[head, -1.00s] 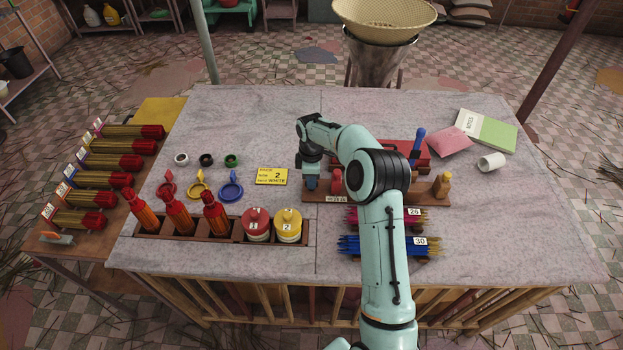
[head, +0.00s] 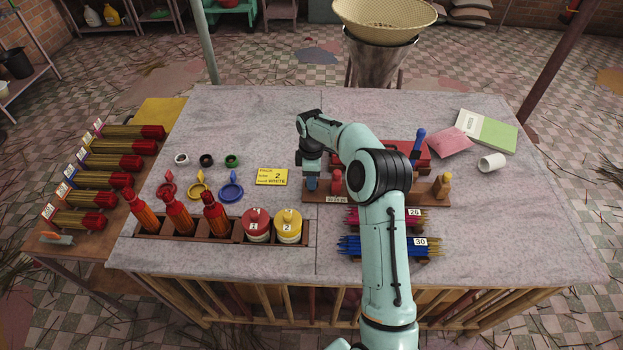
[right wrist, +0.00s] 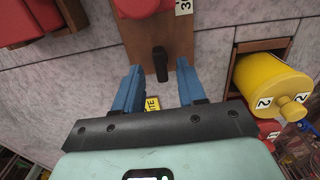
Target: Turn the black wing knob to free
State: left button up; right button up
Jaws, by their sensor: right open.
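The black wing knob (right wrist: 159,65) shows in the right wrist view, upright in the picture near the end of a brown wooden board (right wrist: 172,35). My right gripper (right wrist: 159,72) is open, with one blue finger on each side of the knob. I see gaps between the knob and both fingers; contact is not visible. In the head view my right gripper (head: 311,184) is at the left end of the same board (head: 432,197), beside a red part (head: 337,181). The knob is hidden there. My left gripper is not in view.
A yellow card (head: 272,177) lies left of the board. A wooden rack (head: 218,237) holds red bottles, a red jar (head: 257,226) and a yellow jar (head: 288,227). Incense bundles (head: 375,245) lie in front of the board. A red box (head: 425,160) is behind.

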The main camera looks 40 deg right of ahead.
notch_tip(320, 180, up, 12)
dwell(0.3)
jog(key=shift+a, duration=0.1)
dwell(0.4)
